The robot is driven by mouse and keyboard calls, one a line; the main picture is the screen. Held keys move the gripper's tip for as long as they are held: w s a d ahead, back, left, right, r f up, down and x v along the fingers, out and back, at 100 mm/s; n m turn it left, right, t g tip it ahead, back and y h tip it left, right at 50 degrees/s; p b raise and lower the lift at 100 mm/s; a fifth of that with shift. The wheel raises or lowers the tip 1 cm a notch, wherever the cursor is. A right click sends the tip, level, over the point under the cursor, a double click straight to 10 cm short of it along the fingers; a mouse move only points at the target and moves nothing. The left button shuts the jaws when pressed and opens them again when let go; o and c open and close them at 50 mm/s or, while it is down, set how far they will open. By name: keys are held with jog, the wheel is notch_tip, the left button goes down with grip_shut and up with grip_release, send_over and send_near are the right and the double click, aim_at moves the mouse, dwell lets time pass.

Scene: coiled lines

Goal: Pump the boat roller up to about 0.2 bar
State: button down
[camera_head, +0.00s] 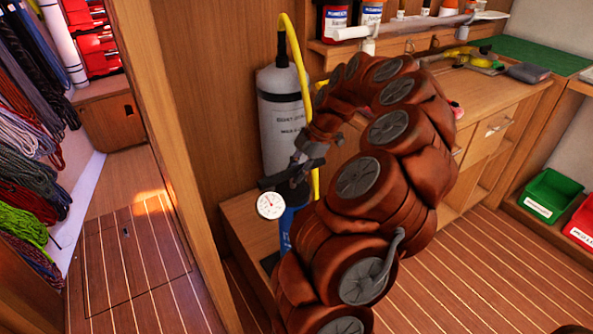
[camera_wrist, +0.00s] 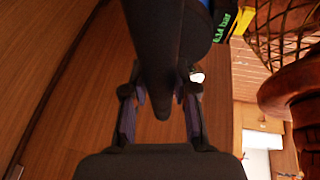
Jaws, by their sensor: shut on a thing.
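A pump shows in the head view with a dark crossbar handle (camera_head: 291,174), a blue body (camera_head: 288,232) and a round white gauge (camera_head: 270,205). My gripper (camera_head: 311,150) is at the handle, partly hidden by my arm. In the wrist view my gripper (camera_wrist: 160,90) has its two fingers on either side of the dark handle (camera_wrist: 165,50) and is shut on it. A small readout (camera_wrist: 222,26) at the top right shows green text that looks like 0.14 bar. I cannot clearly make out the boat roller; my arm covers much of the middle.
A grey gas cylinder (camera_head: 284,125) with a yellow hose (camera_head: 302,70) stands behind the pump. A wooden workbench (camera_head: 490,103) is at the right, with green (camera_head: 549,196) and red (camera_head: 583,226) bins beyond. Coiled ropes (camera_head: 30,160) hang at left. The striped floor at lower right is mostly clear.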

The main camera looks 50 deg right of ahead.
jog(key=shift+s+a+f, duration=0.1)
jog(key=shift+f, duration=0.2)
jog(key=c, duration=1.3)
grip_release()
jog(key=o, duration=0.4)
jog(key=shift+r, duration=0.1)
jog(key=v, duration=1.2)
